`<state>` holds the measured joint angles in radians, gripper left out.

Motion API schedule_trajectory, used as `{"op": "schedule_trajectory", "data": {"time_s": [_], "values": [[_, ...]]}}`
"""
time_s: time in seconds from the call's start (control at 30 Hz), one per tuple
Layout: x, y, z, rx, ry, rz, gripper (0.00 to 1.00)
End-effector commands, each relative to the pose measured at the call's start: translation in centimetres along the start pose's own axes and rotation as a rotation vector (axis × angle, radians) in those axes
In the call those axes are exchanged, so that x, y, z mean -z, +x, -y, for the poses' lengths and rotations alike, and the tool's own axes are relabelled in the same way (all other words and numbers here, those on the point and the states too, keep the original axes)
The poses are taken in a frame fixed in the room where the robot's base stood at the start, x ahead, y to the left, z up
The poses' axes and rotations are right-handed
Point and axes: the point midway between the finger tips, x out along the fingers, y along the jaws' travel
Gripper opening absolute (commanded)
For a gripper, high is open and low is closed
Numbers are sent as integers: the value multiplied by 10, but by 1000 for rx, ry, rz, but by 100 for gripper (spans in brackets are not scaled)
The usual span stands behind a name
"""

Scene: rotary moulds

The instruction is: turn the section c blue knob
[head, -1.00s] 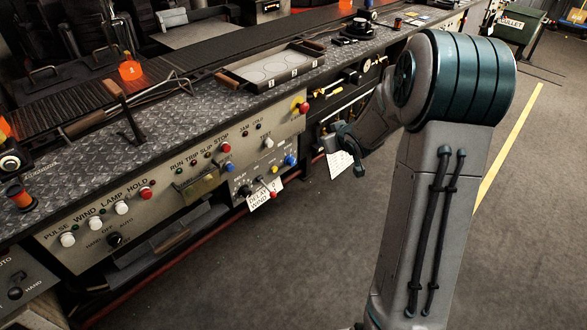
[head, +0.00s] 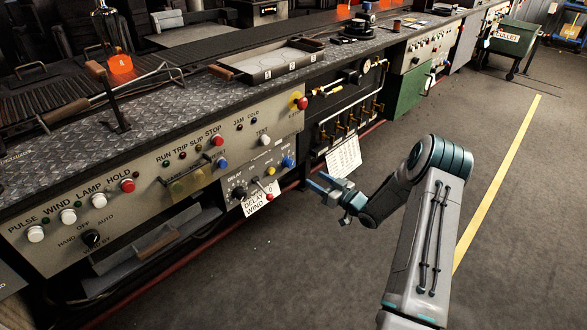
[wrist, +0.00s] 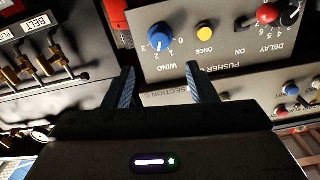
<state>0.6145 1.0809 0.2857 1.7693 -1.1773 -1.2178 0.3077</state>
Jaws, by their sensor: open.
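In the head view the blue knob (head: 288,162) is at the right end of the lower control panel. My gripper (wrist: 159,68) is open and empty, its two fingers pointing towards the panel. In the wrist view the knob appears between and beyond the fingertips, apart from them. In the head view my gripper (head: 322,187) is right of and below the knob.
A yellow button (wrist: 205,32) and a red knob (wrist: 267,14) share the panel. Brass valves (wrist: 48,65) stand to the left in the wrist view. A hanging paper sheet (head: 343,158) is close behind my gripper in the head view.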

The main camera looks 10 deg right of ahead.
Motion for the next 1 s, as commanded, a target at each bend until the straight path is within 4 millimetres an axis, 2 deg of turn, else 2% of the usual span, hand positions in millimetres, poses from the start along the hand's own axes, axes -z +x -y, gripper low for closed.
{"op": "schedule_trajectory", "data": {"time_s": [0.3,0.5,0.7,0.97,1.0], "values": [[-2,69,1,1,-1,1,52],[-2,101,0,1,-1,1,52],[-1,115,0,-1,-1,2,52],[0,116,0,-1,0,2,52],[0,116,0,-1,0,2,49]]}}
